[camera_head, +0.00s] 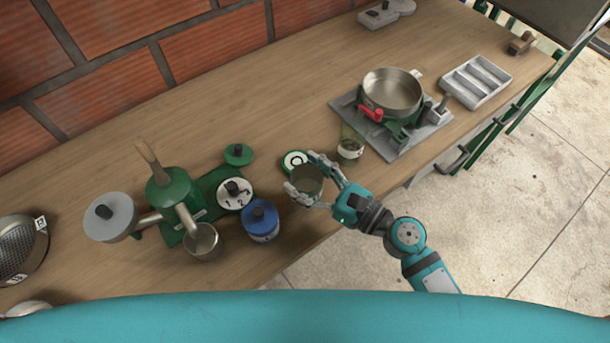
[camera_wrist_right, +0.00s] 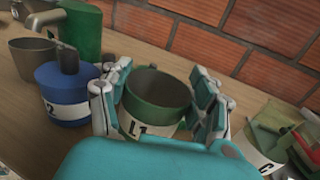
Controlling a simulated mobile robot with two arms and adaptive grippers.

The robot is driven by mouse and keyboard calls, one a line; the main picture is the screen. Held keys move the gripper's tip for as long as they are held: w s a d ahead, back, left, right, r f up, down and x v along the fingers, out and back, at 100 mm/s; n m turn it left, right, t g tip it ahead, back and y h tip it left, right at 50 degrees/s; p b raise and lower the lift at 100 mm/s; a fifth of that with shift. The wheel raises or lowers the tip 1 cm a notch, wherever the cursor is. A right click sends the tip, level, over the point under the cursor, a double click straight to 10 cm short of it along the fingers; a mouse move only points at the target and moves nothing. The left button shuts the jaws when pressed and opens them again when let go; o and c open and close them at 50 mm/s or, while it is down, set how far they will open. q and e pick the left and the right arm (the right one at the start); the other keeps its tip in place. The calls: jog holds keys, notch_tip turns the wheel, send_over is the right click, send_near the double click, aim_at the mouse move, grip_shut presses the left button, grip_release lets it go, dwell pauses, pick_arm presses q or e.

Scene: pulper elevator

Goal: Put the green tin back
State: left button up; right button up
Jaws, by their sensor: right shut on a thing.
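The green tin (camera_wrist_right: 158,100) is open at the top, looks empty and has a white label reading "L1" in the right wrist view. In the head view its dark round opening (camera_head: 307,180) shows near the table's front edge. My right gripper (camera_head: 314,178) is shut on the tin, with fingers on both sides of it. The tin looks about upright; whether it touches the table I cannot tell. A round white marker with a green ring (camera_head: 295,160) lies just behind the tin, partly hidden by a finger. My left gripper is not in view.
A blue tin (camera_head: 261,220) stands close left of the green tin, beside a green machine (camera_head: 174,194) with a metal cup (camera_head: 203,241). A green lid (camera_head: 238,154) lies behind.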

aim_at(297, 177)
jog(key=shift+w+a, duration=0.15)
jog(key=shift+w, duration=0.25)
jog(key=shift+w+f, duration=0.1)
jog(key=shift+f, duration=0.25)
jog(key=shift+f+b, duration=0.65)
jog(key=shift+f, duration=0.8)
jog(key=shift+f, duration=0.15)
jog(key=o, duration=1.2)
jog(key=shift+o, duration=0.2)
